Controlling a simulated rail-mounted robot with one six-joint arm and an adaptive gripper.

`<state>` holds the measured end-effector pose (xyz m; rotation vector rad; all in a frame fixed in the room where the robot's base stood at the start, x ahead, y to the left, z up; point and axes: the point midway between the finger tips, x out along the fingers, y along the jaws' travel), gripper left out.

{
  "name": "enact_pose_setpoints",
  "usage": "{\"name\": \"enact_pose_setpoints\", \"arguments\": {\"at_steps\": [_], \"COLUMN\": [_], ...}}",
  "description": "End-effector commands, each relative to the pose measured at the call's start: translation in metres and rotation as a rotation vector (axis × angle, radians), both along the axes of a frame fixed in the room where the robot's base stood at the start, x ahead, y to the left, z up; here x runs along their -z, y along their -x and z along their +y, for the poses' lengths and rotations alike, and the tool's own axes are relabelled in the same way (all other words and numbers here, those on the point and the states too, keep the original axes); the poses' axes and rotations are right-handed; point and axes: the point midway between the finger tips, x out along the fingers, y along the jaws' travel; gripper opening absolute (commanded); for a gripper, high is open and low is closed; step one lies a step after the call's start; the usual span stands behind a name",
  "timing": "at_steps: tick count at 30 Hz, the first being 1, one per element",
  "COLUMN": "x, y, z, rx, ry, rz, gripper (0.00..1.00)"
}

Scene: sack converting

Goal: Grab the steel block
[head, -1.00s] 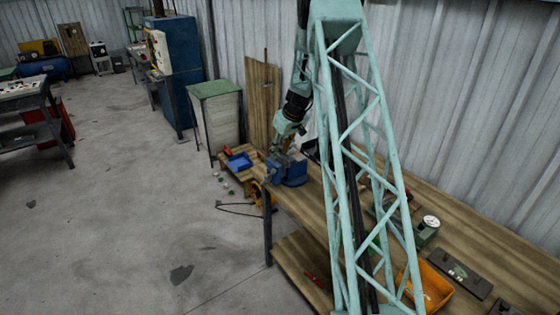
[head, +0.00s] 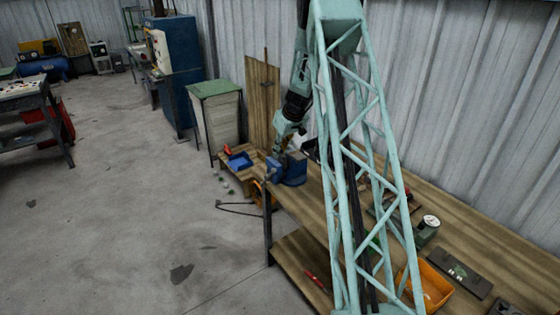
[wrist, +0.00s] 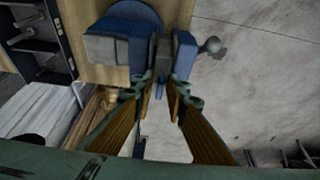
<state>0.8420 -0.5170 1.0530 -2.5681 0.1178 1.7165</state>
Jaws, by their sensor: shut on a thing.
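My gripper (head: 281,153) is right at the vise's jaws, pointing down. In the wrist view my gripper's tan-padded fingers (wrist: 161,92) are close together, shut on a small grey piece (wrist: 160,74) by the jaws, which I take as the steel block. The fingers hide much of it. I cannot tell whether it still touches the vise jaws.
An orange bin (head: 432,288), a dark plate (head: 461,273) and a green device (head: 427,232) lie along the workbench (head: 470,239). A low wooden stand with a blue tray (head: 239,161) is beyond the vise. Open floor (head: 120,220) lies to the left.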

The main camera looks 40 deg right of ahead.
Motion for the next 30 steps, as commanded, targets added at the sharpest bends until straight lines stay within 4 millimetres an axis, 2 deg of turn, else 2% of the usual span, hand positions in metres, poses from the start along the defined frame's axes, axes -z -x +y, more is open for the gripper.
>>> {"name": "enact_pose_setpoints", "arguments": {"at_steps": [17,23,30], "x": [-0.007,-0.021,-0.055], "y": [-0.001,-0.001,-0.001], "z": [0.0,-0.001,-0.001], "rx": [-0.001,0.0,0.0], "ry": [0.001,0.001,0.002], "rz": [-0.001,-0.003,-0.003], "gripper": [0.0,0.0,0.0]}}
